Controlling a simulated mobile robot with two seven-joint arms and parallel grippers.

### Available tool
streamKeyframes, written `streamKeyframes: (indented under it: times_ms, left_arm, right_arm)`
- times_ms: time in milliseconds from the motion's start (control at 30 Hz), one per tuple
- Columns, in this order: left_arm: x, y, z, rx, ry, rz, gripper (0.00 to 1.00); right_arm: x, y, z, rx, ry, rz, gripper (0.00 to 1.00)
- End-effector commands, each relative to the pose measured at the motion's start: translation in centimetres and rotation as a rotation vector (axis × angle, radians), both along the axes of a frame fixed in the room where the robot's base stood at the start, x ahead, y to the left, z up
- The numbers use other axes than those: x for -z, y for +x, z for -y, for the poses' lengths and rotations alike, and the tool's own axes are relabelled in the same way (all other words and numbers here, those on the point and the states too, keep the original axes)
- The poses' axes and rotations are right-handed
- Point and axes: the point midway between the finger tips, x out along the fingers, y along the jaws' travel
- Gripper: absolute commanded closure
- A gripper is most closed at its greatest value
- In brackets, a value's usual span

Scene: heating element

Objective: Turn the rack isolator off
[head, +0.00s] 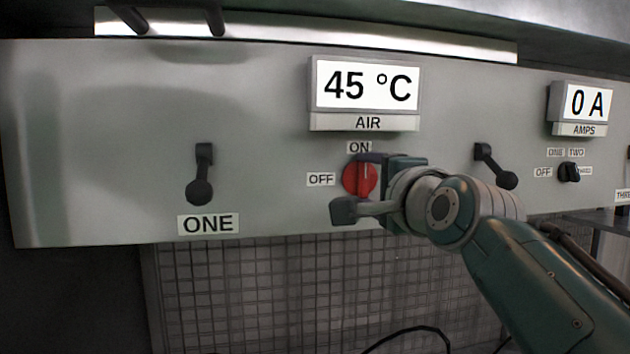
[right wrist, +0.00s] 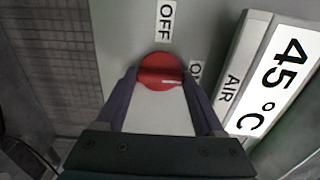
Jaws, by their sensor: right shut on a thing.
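The rack isolator is a round red knob (head: 358,178) on the grey panel, between an OFF label (head: 320,179) on its left and an ON label (head: 359,147) above. Its white mark points up toward ON. In the right wrist view the knob (right wrist: 160,72) sits between the fingertips, with its mark pointing right toward ON. My right gripper (head: 362,183) reaches in from the right and is shut on the knob, one finger above and one below. It also shows in the right wrist view (right wrist: 162,84). My left gripper is not in view.
A display (head: 366,85) reading 45 °C, labelled AIR, is above the knob. Black levers stand at left (head: 201,176) over a ONE label and at right (head: 495,166). A black selector (head: 569,172) sits under the 0 A display (head: 583,102). Wire mesh (head: 245,295) lies below the panel.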

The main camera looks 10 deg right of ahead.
Motion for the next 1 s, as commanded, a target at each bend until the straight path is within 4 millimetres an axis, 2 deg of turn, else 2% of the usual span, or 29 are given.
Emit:
streamKeyframes:
  times_ms: [33,167,567,1000]
  left_arm:
    - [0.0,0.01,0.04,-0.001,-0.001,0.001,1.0]
    - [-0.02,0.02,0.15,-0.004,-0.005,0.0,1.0]
    - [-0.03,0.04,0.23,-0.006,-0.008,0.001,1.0]
    - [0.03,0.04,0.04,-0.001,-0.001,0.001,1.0]
  right_arm:
    - [0.02,-0.01,0.0,0.0,0.0,0.0,0.72]
    - [0.01,-0.01,-0.01,0.0,0.0,0.0,0.86]
    - [0.01,0.01,-0.04,-0.001,-0.084,0.003,0.86]
    - [0.03,0.02,-0.07,-0.003,-0.452,0.015,0.86]
